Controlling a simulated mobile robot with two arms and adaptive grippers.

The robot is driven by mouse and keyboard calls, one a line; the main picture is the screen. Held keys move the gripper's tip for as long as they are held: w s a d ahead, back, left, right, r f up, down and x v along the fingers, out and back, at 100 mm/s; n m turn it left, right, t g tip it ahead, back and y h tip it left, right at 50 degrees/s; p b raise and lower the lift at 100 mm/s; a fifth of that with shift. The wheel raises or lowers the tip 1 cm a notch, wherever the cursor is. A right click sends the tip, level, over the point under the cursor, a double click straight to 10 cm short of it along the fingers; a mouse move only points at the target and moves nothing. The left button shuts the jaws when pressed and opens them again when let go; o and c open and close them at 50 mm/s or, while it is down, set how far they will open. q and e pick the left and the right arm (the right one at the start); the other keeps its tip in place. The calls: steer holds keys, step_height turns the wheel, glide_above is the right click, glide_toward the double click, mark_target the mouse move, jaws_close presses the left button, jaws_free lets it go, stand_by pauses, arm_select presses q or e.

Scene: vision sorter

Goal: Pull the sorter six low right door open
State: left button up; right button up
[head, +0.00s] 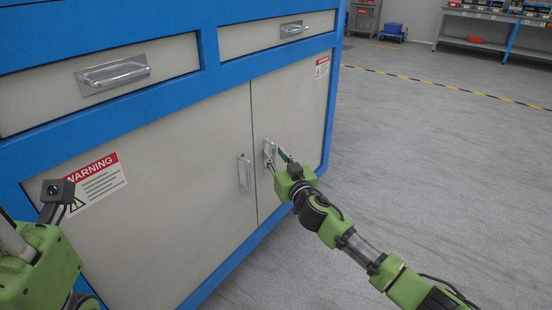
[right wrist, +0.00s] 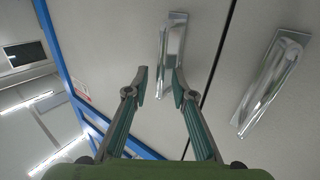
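The low right door (head: 298,110) of the blue and light grey sorter is shut, flush with the door on its left. Its metal handle (head: 268,152) is upright near the door's left edge. My right gripper (head: 276,160) is at this handle. In the right wrist view my right gripper (right wrist: 160,72) is open, with its two fingers apart. The same handle (right wrist: 174,45) shows at the fingertips, nearer the right finger; I cannot tell whether they touch. Part of my left arm (head: 40,268) is at the lower left; its fingers do not show.
The left door (head: 170,205) has its own handle (head: 244,172) close by, also in the right wrist view (right wrist: 272,82). Two drawers with handles (head: 113,74) are above. The grey floor (head: 430,150) right of the sorter is clear. Shelves (head: 480,45) stand far back.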

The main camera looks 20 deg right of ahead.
jaws_close()
